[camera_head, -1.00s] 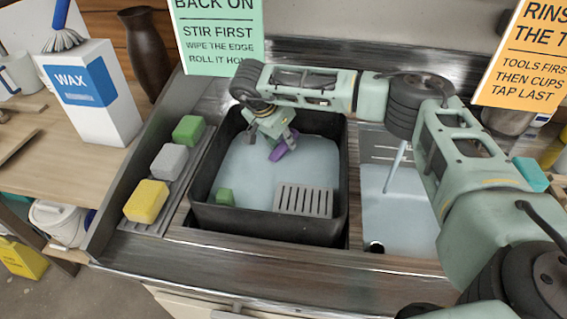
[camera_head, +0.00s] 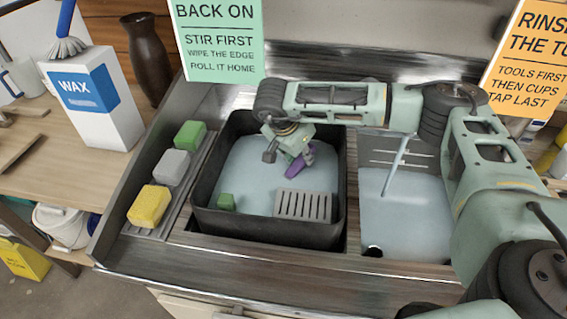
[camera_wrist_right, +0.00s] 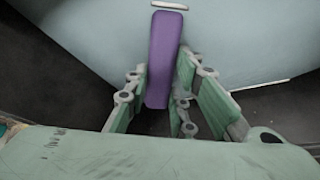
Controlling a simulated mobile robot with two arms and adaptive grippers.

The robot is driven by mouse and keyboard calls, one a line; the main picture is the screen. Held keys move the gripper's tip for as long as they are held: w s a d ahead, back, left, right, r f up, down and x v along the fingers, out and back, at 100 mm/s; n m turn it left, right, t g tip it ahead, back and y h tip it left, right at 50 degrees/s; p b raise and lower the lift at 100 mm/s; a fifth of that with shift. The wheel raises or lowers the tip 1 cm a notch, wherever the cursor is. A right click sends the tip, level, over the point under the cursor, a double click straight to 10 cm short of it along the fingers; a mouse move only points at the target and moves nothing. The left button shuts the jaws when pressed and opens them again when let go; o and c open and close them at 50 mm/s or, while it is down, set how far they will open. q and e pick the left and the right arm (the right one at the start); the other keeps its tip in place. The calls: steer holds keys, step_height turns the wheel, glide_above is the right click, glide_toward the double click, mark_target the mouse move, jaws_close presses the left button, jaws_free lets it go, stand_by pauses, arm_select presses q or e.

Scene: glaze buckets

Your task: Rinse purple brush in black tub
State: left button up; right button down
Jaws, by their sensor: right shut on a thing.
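The black tub (camera_head: 270,231) sits in the sink counter and holds pale bluish liquid. My right gripper (camera_head: 289,160) is inside the tub's outline, near its back right. It is shut on the purple brush (camera_head: 302,163), whose lower end points down toward the liquid. In the right wrist view the purple brush (camera_wrist_right: 164,60) runs up from between the fingers (camera_wrist_right: 160,100) over the pale liquid. I cannot tell whether the brush touches the liquid. Its bristles are not clearly visible. My left gripper is out of view.
Green, grey and yellow sponges (camera_head: 149,206) line a ledge at left. A wax box (camera_head: 95,100) stands further left. A second basin (camera_head: 405,215) with running water is at right.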

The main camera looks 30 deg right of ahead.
steer(key=shift+r, duration=0.1)
step_height(320, 180, up, 6)
steer(key=p, duration=0.4)
steer(key=shift+r, duration=0.1)
steer(key=shift+r+p, duration=1.3)
steer(key=shift+r, duration=0.9)
step_height(320, 180, up, 8)
steer(key=p, duration=0.4)
steer(key=shift+f, duration=0.25)
